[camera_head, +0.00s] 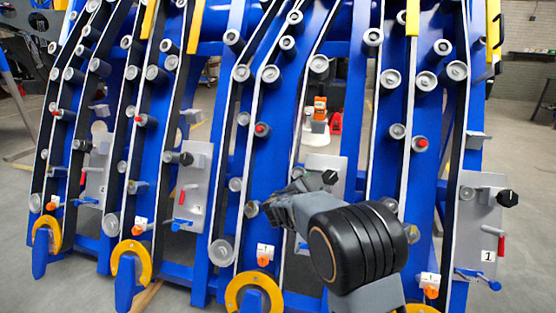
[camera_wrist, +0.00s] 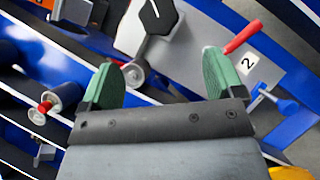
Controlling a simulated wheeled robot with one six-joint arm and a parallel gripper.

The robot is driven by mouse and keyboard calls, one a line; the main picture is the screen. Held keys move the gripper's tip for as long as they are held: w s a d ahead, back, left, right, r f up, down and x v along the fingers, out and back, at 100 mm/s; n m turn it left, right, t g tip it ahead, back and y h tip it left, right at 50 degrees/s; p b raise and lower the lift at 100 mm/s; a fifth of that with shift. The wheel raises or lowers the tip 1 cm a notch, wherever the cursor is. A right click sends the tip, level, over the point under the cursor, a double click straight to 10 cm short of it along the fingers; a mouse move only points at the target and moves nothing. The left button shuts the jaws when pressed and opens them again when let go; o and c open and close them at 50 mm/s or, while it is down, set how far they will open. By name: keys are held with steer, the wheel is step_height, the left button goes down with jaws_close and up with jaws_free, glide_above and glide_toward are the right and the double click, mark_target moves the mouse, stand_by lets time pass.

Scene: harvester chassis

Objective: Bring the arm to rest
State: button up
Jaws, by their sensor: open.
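My gripper (camera_head: 290,190) is in front of the blue harvester chassis (camera_head: 276,130), right of centre in the head view, with my black wrist behind it. In the wrist view my gripper (camera_wrist: 163,78) shows two green-padded fingers spread wide with nothing held between them. Beyond the fingertips is a grey plate (camera_wrist: 190,45) with a label "2" (camera_wrist: 248,63), a black knob (camera_wrist: 158,14) and a red handle (camera_wrist: 243,36). My arm partly hides this plate in the head view (camera_head: 323,163). The fingers look apart from these parts, though the right fingertip overlaps the handle's near end in the picture.
A blue lever (camera_wrist: 274,98) is right of my fingers, and a red-tipped roller (camera_wrist: 58,102) is at left in the wrist view. Several rollers and yellow arcs (camera_head: 254,290) stick out along the chassis. Open grey floor (camera_head: 525,180) shows at the right.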

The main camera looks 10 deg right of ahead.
steer(key=s+d+r+m+g+y+p, duration=0.35)
steer(key=s+r+m+g+p, duration=0.35)
steer(key=s+r+p, duration=0.8)
steer(key=s+a+r+m+y+p, duration=0.4)
steer(key=s+r+m+p, duration=0.1)
steer(key=s+p, duration=0.3)
steer(key=s+a+r+m+y+p, duration=0.5)
steer(key=s+r+p, duration=0.2)
steer(key=s+p, duration=0.1)
steer(key=shift+s+r+m, duration=0.35)
steer(key=shift+s+m, duration=0.05)
steer(key=shift+s, duration=0.1)
steer(key=shift+d, duration=0.1)
